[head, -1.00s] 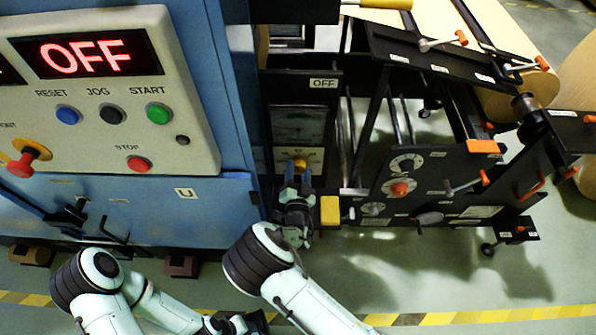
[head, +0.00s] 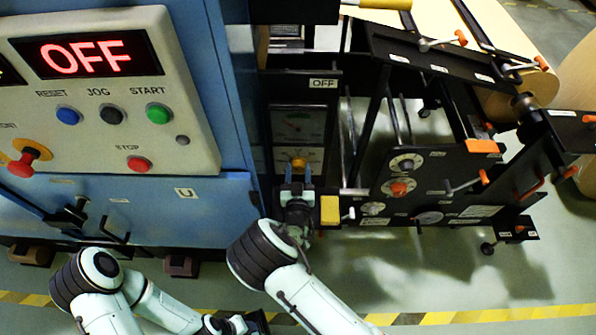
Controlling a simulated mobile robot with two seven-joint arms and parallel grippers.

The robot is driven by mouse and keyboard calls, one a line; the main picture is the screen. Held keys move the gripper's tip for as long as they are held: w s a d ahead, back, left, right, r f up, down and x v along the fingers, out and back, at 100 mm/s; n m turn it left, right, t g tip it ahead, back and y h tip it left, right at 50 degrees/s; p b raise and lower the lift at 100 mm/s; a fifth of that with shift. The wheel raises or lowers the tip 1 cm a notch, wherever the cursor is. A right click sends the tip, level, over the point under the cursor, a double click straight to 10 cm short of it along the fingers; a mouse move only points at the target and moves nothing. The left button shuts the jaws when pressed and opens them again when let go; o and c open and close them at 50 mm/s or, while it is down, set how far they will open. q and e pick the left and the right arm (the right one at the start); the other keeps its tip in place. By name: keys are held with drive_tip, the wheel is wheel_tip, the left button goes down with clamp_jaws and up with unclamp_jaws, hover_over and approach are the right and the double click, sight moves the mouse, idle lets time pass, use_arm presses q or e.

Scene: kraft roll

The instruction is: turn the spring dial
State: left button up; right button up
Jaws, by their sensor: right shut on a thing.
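A yellow-orange dial knob (head: 299,164) sits on a pale plate below a gauge (head: 298,125), on the dark upright panel at centre. No label naming it the spring dial is readable. My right gripper (head: 297,174) is at the knob from the front, one blue fingertip on each side, shut on it. The fingers hide part of the knob's lower side. My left gripper (head: 243,323) is low in the picture, far from the dial. Its fingers do not show clearly.
A blue cabinet (head: 150,222) with buttons and a red OFF display (head: 86,54) stands left. A yellow block (head: 330,210) is close to the right of my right gripper. A dark side plate with another orange knob (head: 400,188) is further right.

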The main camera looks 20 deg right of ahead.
drive_tip(key=n, duration=0.4)
drive_tip(key=shift+w+r+n, duration=0.1)
drive_tip(key=shift+r+n, duration=0.1)
drive_tip(key=shift+n, duration=0.1)
drive_tip(key=shift+d+n+p, duration=0.1)
drive_tip(key=shift+n+p, duration=0.2)
drive_tip(key=shift+n, duration=1.6)
drive_tip(key=o, duration=1.1)
drive_tip(key=shift+c, duration=0.2)
drive_tip(key=shift+f, duration=0.1)
drive_tip(key=v, duration=1.3)
drive_tip(key=shift+s+p, duration=0.2)
drive_tip(key=shift+p, duration=0.1)
